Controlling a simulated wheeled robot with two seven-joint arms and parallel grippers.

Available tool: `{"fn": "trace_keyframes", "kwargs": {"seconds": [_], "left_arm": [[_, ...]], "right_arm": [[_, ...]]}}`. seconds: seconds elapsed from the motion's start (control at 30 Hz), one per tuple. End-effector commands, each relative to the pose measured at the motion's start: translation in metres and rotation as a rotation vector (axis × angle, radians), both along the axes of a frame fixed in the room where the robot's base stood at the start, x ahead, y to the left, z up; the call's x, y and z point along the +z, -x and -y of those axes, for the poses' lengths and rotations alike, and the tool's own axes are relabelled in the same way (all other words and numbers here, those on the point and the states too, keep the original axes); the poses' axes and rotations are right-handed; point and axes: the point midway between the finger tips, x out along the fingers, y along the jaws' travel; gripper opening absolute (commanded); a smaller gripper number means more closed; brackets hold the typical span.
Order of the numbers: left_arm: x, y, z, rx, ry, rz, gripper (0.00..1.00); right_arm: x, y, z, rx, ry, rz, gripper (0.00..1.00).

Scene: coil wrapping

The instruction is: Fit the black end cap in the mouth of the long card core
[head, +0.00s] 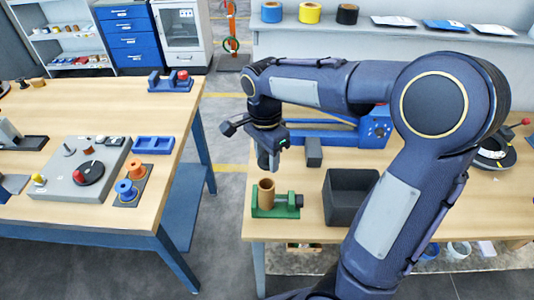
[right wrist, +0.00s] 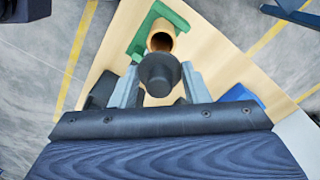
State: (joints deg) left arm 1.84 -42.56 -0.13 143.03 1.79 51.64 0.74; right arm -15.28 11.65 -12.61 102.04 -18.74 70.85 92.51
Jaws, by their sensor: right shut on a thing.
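The card core (head: 266,192) is a brown tube standing upright in a green holder (head: 262,212) near the left edge of the right-hand table. Its open mouth (right wrist: 161,40) faces up in the right wrist view. My right gripper (head: 268,158) points down above the core. It is shut on the black end cap (right wrist: 158,72), which sits between the two grey fingers. The cap is apart from the core, and in the wrist view it overlaps the core's near rim. The cap is hard to make out in the head view. My left gripper is not in view.
A dark open bin (head: 345,200) stands right of the green holder. A small dark block (head: 314,152) and a blue machine (head: 372,128) are behind. The left table (head: 110,115) holds a grey panel and spools, across a floor gap.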

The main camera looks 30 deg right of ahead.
Motion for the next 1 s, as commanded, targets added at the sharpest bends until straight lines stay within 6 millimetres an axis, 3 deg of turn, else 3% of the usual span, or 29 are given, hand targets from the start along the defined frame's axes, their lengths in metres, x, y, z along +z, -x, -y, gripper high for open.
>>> {"fn": "trace_keyframes", "kwargs": {"seconds": [0.6,1.0], "left_arm": [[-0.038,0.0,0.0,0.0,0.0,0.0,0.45],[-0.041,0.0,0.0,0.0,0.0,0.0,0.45]], "right_arm": [[-0.052,0.0,0.0,0.0,0.0,-0.002,0.2],[-0.058,0.0,0.0,0.0,0.0,-0.001,0.2]]}}
